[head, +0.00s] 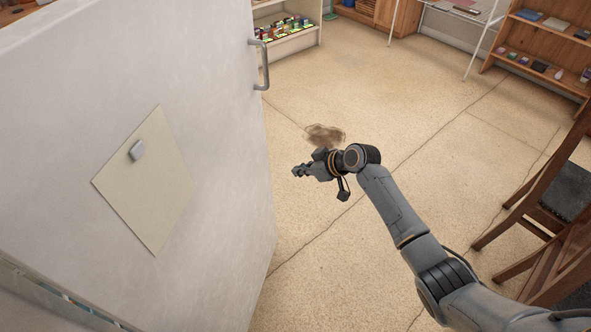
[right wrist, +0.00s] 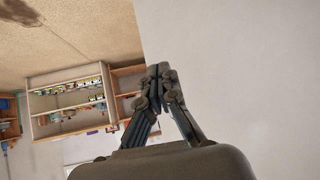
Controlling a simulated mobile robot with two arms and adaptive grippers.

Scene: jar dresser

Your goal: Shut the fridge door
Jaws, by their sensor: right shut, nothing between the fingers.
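The fridge door (head: 225,200) is a large white panel filling the left of the head view. It has a grey bar handle (head: 264,65) near its far upper edge. The door stands out into the room, but how far it is open I cannot tell. My right gripper (head: 298,171) is shut and empty, to the right of the door's edge and below the handle in the picture. In the right wrist view its fingertips (right wrist: 159,70) overlap the edge of a plain pale surface, seemingly the door (right wrist: 240,70). Contact is not clear. My left gripper is not in view.
A paper sheet (head: 135,195) hangs on the door under a small magnet (head: 137,150). A wooden chair (head: 560,200) stands at the right. A shelf of small goods (head: 290,45) stands at the back. The floor (head: 440,110) between is mostly clear, with a brown stain (head: 325,134).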

